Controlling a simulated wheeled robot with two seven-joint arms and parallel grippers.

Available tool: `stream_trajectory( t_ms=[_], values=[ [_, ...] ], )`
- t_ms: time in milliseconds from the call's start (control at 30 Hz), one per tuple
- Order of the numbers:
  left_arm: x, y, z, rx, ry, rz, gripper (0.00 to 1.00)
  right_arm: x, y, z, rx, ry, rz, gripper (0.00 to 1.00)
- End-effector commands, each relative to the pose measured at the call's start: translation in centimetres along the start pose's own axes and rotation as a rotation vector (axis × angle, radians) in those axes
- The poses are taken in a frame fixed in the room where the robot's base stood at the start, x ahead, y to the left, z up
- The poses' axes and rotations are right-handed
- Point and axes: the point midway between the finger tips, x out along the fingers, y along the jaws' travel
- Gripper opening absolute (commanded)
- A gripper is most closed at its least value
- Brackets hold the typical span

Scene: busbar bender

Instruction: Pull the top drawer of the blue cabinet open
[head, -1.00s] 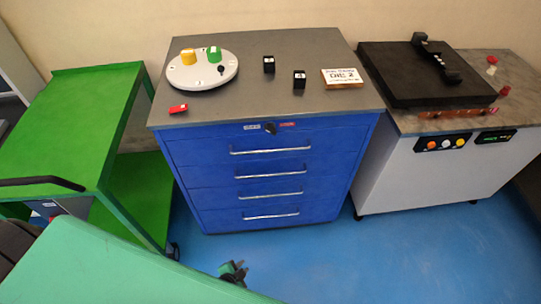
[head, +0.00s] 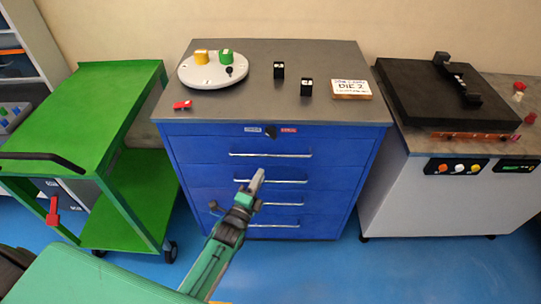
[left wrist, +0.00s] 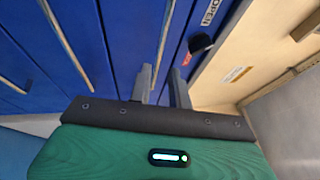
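The blue cabinet (head: 345,165) stands in the middle of the head view, its several drawers flush with the front. The top drawer's silver handle (head: 270,154) runs across under a black knob (head: 270,133). My left gripper (head: 258,181) is in front of the drawers, its tip just below the top handle in the picture. In the left wrist view, the left gripper's two dark fingers (left wrist: 162,90) are apart and empty. The top handle (left wrist: 166,35) lies beyond them, roughly in line with the gap; contact is not visible. My right gripper is not in view.
A green cart (head: 90,110) stands at the left, and a grey-white machine with a black top (head: 425,95) at the right. A round white plate (head: 213,69), small black blocks and a DIE 2 sign (head: 351,89) rest on the cabinet top. Blue floor is clear in front.

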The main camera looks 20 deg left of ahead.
Motion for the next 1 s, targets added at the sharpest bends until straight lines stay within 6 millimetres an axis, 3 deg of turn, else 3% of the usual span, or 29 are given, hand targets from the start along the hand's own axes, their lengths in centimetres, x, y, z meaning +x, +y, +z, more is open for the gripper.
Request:
stream_trajectory(
  t_ms=[200,500,967,1000],
  values=[
    [4.2,-0.2,0.0,-0.001,0.001,-0.001,0.19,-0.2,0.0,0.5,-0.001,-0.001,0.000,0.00],
    [8.3,0.0,-0.1,-0.002,0.001,0.000,0.19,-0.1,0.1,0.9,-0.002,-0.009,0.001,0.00],
    [9.2,0.1,-0.1,-0.001,0.001,0.002,0.19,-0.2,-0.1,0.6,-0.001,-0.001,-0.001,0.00],
    [9.2,0.1,-0.1,-0.002,0.001,0.002,0.14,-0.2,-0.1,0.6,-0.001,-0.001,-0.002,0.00]
  ],
)
